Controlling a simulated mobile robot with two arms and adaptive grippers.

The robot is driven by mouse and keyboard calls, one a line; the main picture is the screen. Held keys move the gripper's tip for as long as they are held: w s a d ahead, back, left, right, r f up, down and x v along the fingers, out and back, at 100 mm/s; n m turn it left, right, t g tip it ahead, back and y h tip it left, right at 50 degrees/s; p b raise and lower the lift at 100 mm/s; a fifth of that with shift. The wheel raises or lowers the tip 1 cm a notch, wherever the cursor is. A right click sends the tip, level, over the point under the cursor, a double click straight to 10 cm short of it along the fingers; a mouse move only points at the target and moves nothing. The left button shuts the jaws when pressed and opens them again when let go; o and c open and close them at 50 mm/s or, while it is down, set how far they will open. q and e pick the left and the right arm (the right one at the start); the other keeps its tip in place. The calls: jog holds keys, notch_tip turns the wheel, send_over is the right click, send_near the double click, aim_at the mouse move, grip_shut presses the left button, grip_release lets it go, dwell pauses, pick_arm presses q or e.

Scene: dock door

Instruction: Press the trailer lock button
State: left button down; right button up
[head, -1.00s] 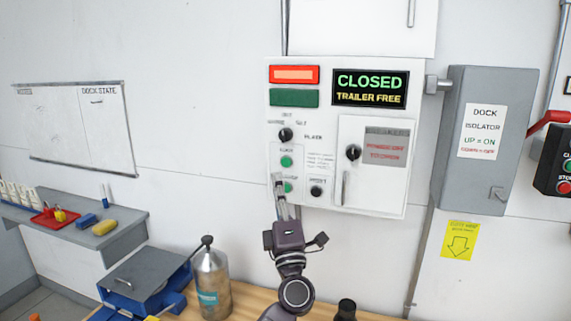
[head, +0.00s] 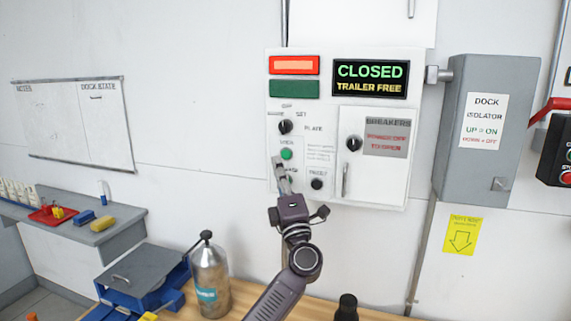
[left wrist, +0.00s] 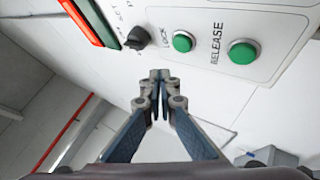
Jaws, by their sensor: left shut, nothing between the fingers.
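The white control panel (head: 318,190) hangs on the wall. Its upper green button, the lock button (head: 286,154), sits below a black knob; in the left wrist view this button (left wrist: 182,41) is labelled LOCK. The green release button (left wrist: 243,52) is beside it there, and in the head view it is mostly hidden behind my fingers. My left gripper (head: 279,161) is shut and empty, its tips just below and left of the lock button in the head view. In the left wrist view the closed fingertips (left wrist: 160,75) appear apart from the button. My right gripper is not in view.
The display (head: 370,79) reads CLOSED, TRAILER FREE; the red lamp (head: 294,65) looks lit and the green lamp (head: 294,89) dark. A black knob (head: 285,127) and another black control (head: 317,184) are close by. A metal bottle (head: 210,275) stands on the wooden bench below.

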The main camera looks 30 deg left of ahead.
aim_at(286, 155)
pick_arm(q)
jog(key=shift+w+a+b, duration=0.2)
jog(key=shift+w+b, duration=0.1)
jog(key=shift+w, duration=0.5)
jog(key=shift+w+a+b, duration=0.2)
jog(key=shift+w+b, duration=0.1)
jog(key=shift+w, duration=0.45)
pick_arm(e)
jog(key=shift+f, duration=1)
pick_arm(q)
jog(key=shift+w, duration=0.15)
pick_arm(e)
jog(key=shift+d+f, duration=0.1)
pick_arm(q)
jog(key=shift+w+a+r, duration=0.1)
jog(key=shift+w, duration=0.2)
jog(key=shift+w+a+b, duration=0.15)
jog(key=shift+w+b, duration=0.2)
jog(key=shift+b, duration=0.1)
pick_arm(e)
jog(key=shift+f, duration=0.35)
pick_arm(q)
jog(key=shift+s, duration=0.1)
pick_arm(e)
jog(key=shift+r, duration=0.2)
pick_arm(q)
jog(key=shift+s+d+p, duration=0.25)
jog(key=shift+s+p, duration=0.45)
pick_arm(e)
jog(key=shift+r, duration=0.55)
